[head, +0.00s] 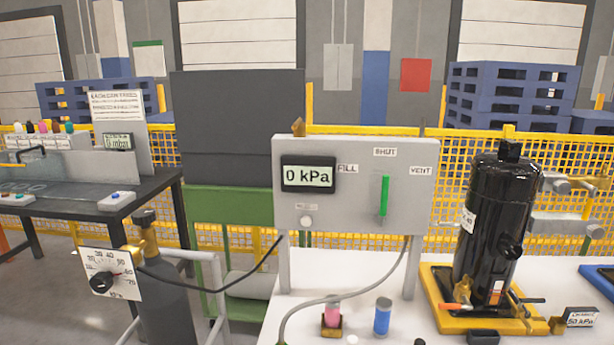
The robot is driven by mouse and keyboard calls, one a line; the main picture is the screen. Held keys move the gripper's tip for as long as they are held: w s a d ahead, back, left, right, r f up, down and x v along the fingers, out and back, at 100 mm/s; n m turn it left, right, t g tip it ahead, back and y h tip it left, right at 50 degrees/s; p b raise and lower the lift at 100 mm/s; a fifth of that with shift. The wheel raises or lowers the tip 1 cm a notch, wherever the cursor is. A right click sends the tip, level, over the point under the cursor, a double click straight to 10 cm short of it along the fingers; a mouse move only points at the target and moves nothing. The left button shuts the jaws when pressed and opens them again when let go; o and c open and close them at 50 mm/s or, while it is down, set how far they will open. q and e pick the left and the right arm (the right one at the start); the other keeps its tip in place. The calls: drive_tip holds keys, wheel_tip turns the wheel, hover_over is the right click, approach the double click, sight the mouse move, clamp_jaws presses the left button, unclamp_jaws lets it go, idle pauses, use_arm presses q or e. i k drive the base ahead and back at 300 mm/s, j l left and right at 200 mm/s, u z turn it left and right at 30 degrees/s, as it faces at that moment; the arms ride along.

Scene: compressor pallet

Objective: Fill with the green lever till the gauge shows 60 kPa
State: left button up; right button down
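The grey panel (340,215) stands on legs on the white table. Its gauge (308,175) reads 0 kPa. The green lever (384,196) is upright below the SHUT label (385,152). The FILL label (347,168) is to its left and the VENT label (421,170) to its right. The black compressor (487,225) stands upright on a yellow pallet (445,312) to the right of the panel. I cannot make out either gripper in the head view, and nothing touches the lever.
A gas cylinder (165,295) with a dial plate (112,275) stands left of the table, and a dark hose runs from it. A grey hose, a pink-topped item (332,314) and a blue can (382,316) are before the panel. A card (580,317) appears to read 50 kPa.

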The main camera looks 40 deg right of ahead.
sight(385, 192)
drive_tip(key=z, duration=1.85)
drive_tip(key=l+z, duration=0.1)
drive_tip(key=l, duration=0.65)
drive_tip(key=l+z, duration=0.15)
drive_tip(key=l, duration=0.55)
drive_tip(key=i, duration=0.05)
